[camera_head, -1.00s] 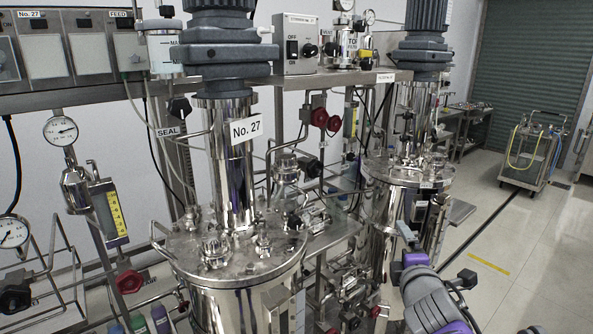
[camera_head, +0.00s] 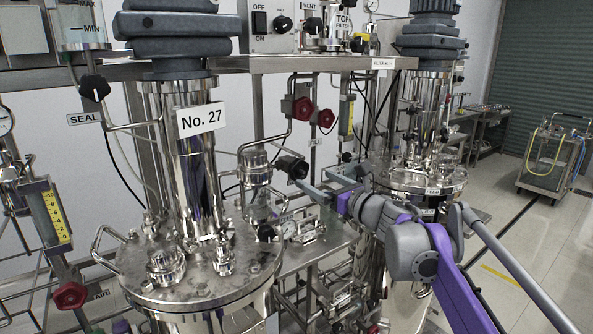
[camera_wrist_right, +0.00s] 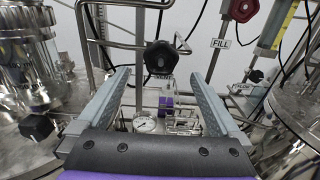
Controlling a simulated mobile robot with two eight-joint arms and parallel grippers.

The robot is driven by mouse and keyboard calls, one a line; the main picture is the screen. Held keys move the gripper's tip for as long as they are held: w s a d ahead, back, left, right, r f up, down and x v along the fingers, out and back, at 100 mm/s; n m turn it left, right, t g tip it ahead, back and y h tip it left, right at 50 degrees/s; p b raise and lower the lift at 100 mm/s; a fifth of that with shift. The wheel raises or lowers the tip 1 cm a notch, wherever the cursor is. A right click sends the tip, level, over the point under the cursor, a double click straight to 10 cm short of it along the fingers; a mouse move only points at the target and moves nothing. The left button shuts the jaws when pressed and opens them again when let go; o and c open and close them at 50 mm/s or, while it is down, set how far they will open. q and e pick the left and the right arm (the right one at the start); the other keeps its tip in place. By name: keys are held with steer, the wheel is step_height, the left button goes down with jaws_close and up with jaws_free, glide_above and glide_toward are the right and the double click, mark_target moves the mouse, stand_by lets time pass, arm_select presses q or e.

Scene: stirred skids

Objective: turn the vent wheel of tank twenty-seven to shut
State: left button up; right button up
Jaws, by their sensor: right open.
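Tank twenty-seven (camera_head: 190,272) is a shiny steel vessel at left, with a "No. 27" plate (camera_head: 202,119) on its column. A black lobed hand wheel (camera_head: 292,166) stands on piping behind and right of its lid; I take it for the vent wheel, but no label on it is readable. My right gripper (camera_head: 313,181) is open and empty just right of this wheel. In the right wrist view the wheel (camera_wrist_right: 160,57) shows ahead, between the open fingers (camera_wrist_right: 160,76), apparently apart from them. My left gripper is out of view.
Two red wheels (camera_head: 302,108) (camera_head: 326,118) sit above, near a "FILL" label (camera_head: 315,141). A black SEAL knob (camera_head: 95,88) is at left. A small gauge (camera_wrist_right: 145,123) and fittings lie below the gripper. A second tank (camera_head: 415,185) stands close behind my right arm.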

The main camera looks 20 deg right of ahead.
mark_target(301, 171)
steer(key=x, duration=0.9)
steer(key=shift+d+f+p, duration=0.1)
steer(key=shift+p, duration=0.3)
steer(key=c, duration=1.3)
